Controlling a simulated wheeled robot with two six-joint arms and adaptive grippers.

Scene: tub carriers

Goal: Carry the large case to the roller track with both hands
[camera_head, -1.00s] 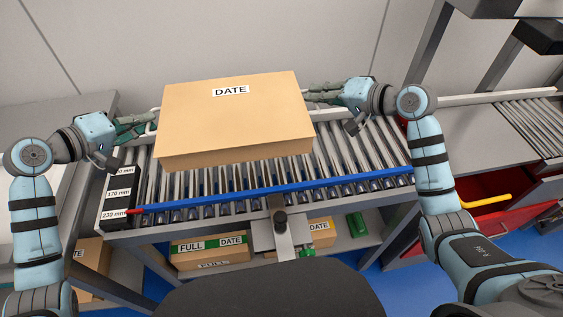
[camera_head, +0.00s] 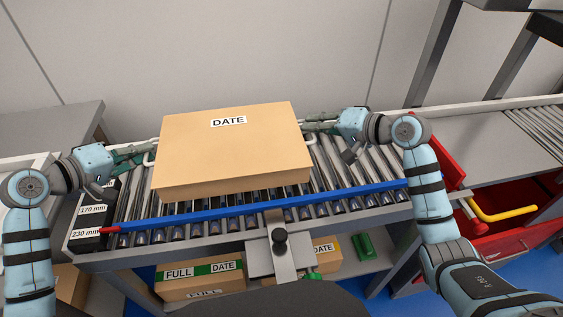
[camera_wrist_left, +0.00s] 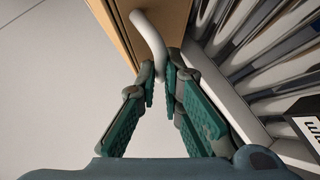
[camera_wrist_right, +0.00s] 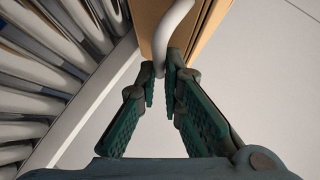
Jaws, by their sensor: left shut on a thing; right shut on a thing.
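The large case (camera_head: 235,155) is a tan box with a DATE label on top. It is over the roller track (camera_head: 340,190); I cannot tell whether its underside touches the rollers. My left gripper (camera_head: 150,150) is at its left side, and in the left wrist view the fingers (camera_wrist_left: 160,80) are shut on a white handle (camera_wrist_left: 150,38). My right gripper (camera_head: 308,124) is at its right side, and in the right wrist view the fingers (camera_wrist_right: 160,78) are shut on the other white handle (camera_wrist_right: 174,30). The case hides the rollers behind it.
A blue bar (camera_head: 260,206) runs along the track's front edge. A black height gauge (camera_head: 92,222) stands at the track's left end. Cartons (camera_head: 200,282) sit on a shelf below.

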